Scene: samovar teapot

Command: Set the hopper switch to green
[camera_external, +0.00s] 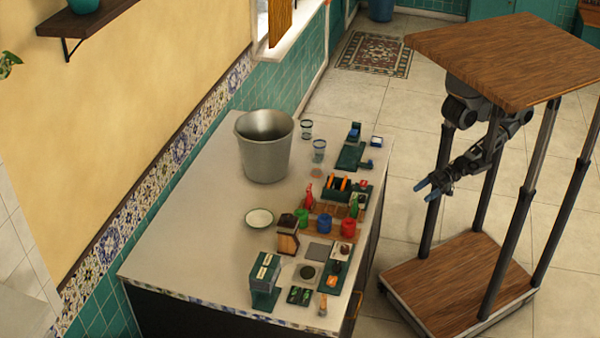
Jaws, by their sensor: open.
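I cannot tell for certain which part is the hopper switch. A brown box with a dark top (288,232), possibly the hopper, stands near the front part of the counter. A small dark panel with green marks (300,295) lies near the counter's near end; I cannot make out a switch position on it. A dark green machine with a grey top (265,278) stands left of that panel. My gripper (432,187) has blue fingertips, is open and empty, and hangs in the air over the floor, right of the counter and apart from everything on it.
The counter (190,245) also bears a metal bucket (264,150), glasses (319,150), a white plate (259,218), red, green and blue cups (322,226) and several small green stations along its right edge. Its left part is clear. Open tiled floor lies between counter and gripper.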

